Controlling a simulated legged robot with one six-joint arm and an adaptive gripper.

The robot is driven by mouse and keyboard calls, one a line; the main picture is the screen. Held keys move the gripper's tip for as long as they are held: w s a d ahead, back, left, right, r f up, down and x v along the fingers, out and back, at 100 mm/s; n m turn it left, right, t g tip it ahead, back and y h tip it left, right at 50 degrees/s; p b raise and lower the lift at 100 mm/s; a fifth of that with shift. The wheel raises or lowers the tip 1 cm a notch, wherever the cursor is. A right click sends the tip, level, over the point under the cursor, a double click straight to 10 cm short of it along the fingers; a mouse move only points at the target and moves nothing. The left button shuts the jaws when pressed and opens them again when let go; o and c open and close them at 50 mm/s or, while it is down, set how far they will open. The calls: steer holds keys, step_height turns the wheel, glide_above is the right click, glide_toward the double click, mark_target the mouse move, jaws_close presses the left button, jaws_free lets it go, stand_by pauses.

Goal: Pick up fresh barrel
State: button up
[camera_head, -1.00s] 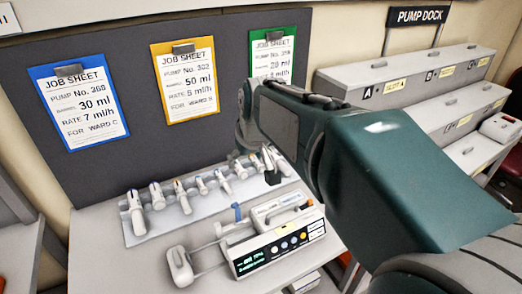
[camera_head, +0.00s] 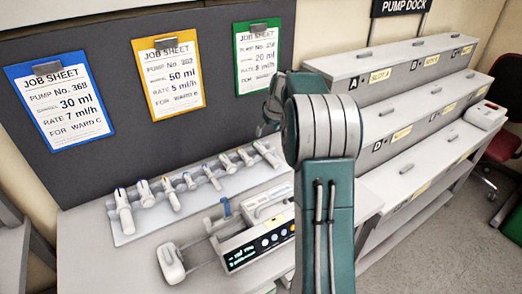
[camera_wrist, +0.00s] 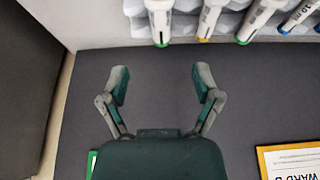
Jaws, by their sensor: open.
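Several syringe barrels (camera_head: 172,193) stand leaning in a row on a white rack (camera_head: 128,238) on the table. Which one is the fresh barrel I cannot tell. In the wrist view my gripper (camera_wrist: 161,84) is open and empty over the dark grey board. The barrels show at that view's top edge, beyond the fingertips and apart from them. A green-ended barrel (camera_wrist: 160,22) is nearest the gap between the fingers, with an orange-ended barrel (camera_wrist: 208,20) to its right. In the head view my arm hides the fingertips.
An infusion pump (camera_head: 255,246) with a lit display sits in front of the rack. Blue, yellow and green job sheets (camera_head: 170,75) hang on the dark board behind. Stepped grey dock shelves (camera_head: 405,125) stand right, with a white device (camera_head: 485,115) on them. A red chair (camera_head: 503,145) is far right.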

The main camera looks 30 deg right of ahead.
mark_target(262, 147)
steer(key=x, duration=1.1)
steer(key=shift+s, duration=0.1)
steer(key=c, duration=1)
